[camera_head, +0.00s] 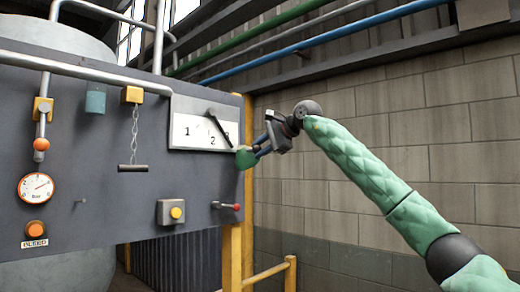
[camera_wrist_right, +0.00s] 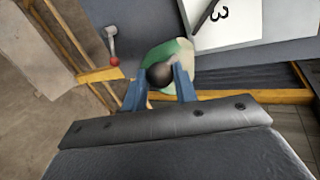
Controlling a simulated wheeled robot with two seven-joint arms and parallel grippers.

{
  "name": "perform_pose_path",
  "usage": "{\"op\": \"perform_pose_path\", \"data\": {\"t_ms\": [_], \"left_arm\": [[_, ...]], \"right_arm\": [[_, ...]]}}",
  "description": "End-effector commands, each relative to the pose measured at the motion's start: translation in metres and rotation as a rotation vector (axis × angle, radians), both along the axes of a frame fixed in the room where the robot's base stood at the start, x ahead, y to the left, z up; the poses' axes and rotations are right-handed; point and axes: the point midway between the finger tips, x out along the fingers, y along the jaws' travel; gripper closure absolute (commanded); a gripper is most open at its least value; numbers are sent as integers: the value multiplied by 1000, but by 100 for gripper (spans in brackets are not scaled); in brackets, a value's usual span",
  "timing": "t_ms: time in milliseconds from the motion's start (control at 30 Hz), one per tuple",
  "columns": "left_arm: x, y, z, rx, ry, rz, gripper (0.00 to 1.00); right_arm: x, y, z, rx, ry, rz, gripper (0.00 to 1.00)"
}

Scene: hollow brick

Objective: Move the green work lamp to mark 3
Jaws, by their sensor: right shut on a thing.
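The green work lamp (camera_head: 244,160) is at the lower right corner of the white number plate (camera_head: 190,138) in the head view. My right gripper (camera_head: 262,150) is shut on it from the right. In the right wrist view the lamp (camera_wrist_right: 168,58), green with a dark round part, sits between the two blue fingers of my right gripper (camera_wrist_right: 170,82). Mark 3 (camera_wrist_right: 219,13) is on the plate just above and right of the lamp there. I cannot tell whether the lamp touches the panel. My left gripper is not in view.
A black bar (camera_head: 217,127) slants across the plate. Below are a red-tipped lever (camera_head: 228,206) and a yellow button box (camera_head: 171,212). A yellow post (camera_head: 236,255) stands at the panel's right edge. A handle hangs on a chain (camera_head: 132,167) at left.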

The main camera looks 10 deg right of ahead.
Motion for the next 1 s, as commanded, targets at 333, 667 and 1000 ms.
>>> {"op": "perform_pose_path", "data": {"t_ms": [333, 667, 1000], "left_arm": [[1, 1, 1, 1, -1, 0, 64], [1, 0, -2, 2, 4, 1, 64], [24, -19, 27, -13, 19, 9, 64]], "right_arm": [[0, -2, 4, 4, -4, -2, 50], [-3, -4, 4, 3, -3, -2, 50], [-29, -29, 20, 4, -5, -4, 50]]}}
